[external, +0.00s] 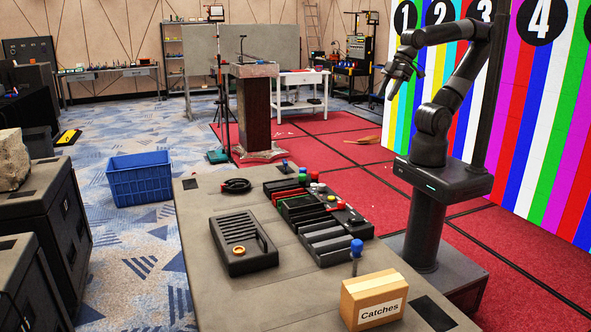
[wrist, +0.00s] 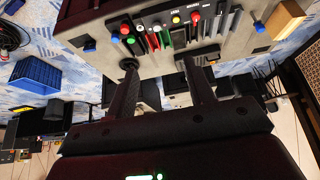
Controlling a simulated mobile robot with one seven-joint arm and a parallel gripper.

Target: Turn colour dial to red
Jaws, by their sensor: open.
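My gripper (external: 393,82) is raised at the upper right of the external view, well above and beyond the table. Its two fingers are apart and empty in the wrist view (wrist: 161,72). A black console (external: 318,222) with slots and coloured knobs lies on the table. In the wrist view it has a red knob (wrist: 194,17), a yellow knob (wrist: 176,18), another red knob (wrist: 125,28) and a green knob (wrist: 130,40). I cannot tell which of these is the colour dial, or its setting. My gripper touches none of them.
A slotted grey box (external: 243,243) with an orange ring sits on the grey table (external: 205,290). A blue-topped stick (external: 356,249) stands beside the cardboard "Catches" box (external: 374,299). A striped video wall (external: 535,120) is behind my arm. A blue crate (external: 139,178) is on the floor.

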